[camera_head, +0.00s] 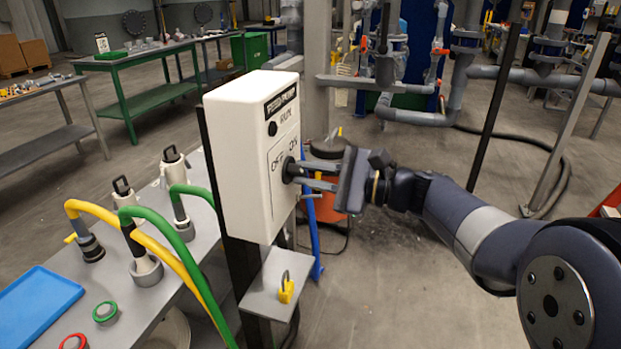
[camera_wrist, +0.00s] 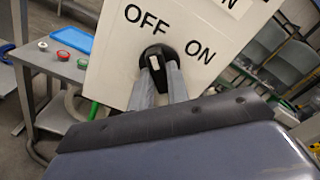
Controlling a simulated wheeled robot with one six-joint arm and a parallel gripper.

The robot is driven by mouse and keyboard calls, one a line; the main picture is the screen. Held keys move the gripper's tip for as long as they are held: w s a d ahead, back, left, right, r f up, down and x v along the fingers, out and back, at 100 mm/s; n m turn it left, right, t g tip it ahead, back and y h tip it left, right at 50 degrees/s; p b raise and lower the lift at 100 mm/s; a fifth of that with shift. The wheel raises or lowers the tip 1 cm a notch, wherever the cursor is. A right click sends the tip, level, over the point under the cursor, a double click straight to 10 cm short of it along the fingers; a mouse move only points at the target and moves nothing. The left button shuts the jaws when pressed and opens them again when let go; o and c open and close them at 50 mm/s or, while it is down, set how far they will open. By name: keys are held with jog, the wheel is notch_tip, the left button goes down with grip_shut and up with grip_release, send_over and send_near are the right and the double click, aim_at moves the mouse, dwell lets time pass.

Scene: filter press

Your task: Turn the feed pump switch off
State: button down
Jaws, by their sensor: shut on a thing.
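The feed pump switch box (camera_head: 240,130) is a white box on a dark post, labelled FEED PUMP and RUN, with OFF and ON printed on its front. Its black rotary knob (camera_head: 289,170) sits below and between these words. The knob also shows in the wrist view (camera_wrist: 155,52), with a pale mark on it. My gripper (camera_head: 300,174) reaches in from the right with its two fingers closed about the knob; they hide part of it. In the wrist view, OFF is upper left of the knob and ON is to its right. I cannot tell which word the knob points to.
A small shelf (camera_head: 265,307) with a yellow padlock (camera_head: 286,288) is below the box. A grey table at left holds a blue tray (camera_head: 38,308), hoses and red and green rings. Floor at right is mostly clear.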

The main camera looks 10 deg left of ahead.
dwell(0.3)
jog(key=c, duration=1.4)
grip_release()
jog(key=shift+o, duration=0.2)
jog(key=shift+d, duration=0.15)
jog(key=d, duration=1)
jog(key=shift+s+d, duration=0.25)
jog(key=shift+s, duration=0.2)
jog(key=shift+a, duration=0.1)
jog(key=a, duration=0.7)
jog(key=w+a, duration=0.1)
jog(key=a, duration=0.2)
jog(key=shift+a, duration=0.35)
